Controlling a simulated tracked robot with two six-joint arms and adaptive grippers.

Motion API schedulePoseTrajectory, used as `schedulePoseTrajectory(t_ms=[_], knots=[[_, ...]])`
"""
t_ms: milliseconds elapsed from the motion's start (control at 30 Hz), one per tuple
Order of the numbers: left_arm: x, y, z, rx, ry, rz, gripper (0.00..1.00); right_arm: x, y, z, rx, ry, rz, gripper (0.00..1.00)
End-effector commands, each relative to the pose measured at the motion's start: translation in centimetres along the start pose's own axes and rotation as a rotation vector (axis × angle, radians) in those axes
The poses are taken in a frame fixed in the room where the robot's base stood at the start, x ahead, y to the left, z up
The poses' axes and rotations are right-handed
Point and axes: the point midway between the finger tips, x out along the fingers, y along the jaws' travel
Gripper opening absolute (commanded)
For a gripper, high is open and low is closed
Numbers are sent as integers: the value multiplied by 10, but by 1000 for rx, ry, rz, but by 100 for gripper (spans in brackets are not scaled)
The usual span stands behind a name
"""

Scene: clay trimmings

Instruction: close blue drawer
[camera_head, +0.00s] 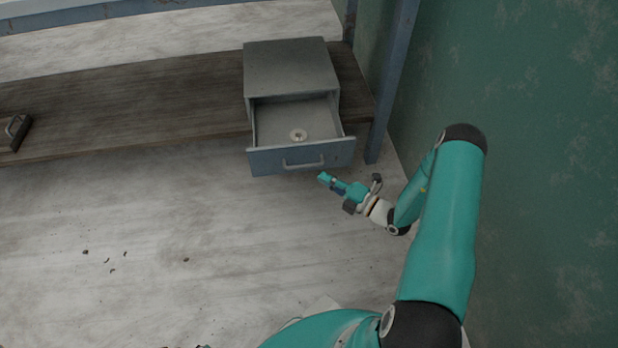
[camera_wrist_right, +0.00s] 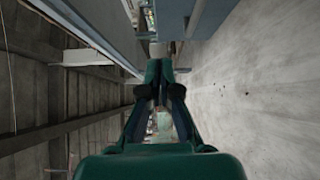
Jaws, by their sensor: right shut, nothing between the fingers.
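The blue drawer (camera_head: 270,163) is pulled out of a small grey cabinet (camera_head: 290,68) on the shelf. Its blue-grey front has a bar handle (camera_head: 304,164). A small pale ring-shaped object (camera_head: 298,135) lies on the drawer's floor. My right gripper (camera_head: 325,178) is shut and empty. It appears just below and in front of the right part of the drawer front; I cannot tell whether they touch. The right wrist view shows its fingers together (camera_wrist_right: 160,66), with a blue-grey panel (camera_wrist_right: 208,18) beyond them at the top. My left gripper is not in view.
A wooden shelf (camera_head: 130,105) carries the cabinet. A blue post (camera_head: 391,80) stands right of it, before a green wall (camera_head: 530,120). A dark handled object (camera_head: 17,132) lies on the shelf at far left. Small dark scraps (camera_head: 108,262) dot the otherwise clear floor.

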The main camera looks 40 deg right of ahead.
Motion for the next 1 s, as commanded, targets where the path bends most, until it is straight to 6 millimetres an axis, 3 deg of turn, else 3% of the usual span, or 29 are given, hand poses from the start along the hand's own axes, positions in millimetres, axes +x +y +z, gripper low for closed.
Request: schedulePoseTrajectory(t_ms=[500,700,1000], knots=[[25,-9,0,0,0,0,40,96,0,-4,-5,9,3,0],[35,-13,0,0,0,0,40,114,-1,19,-6,6,0,0],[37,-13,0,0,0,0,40,120,1,26,-3,6,-1,0]])
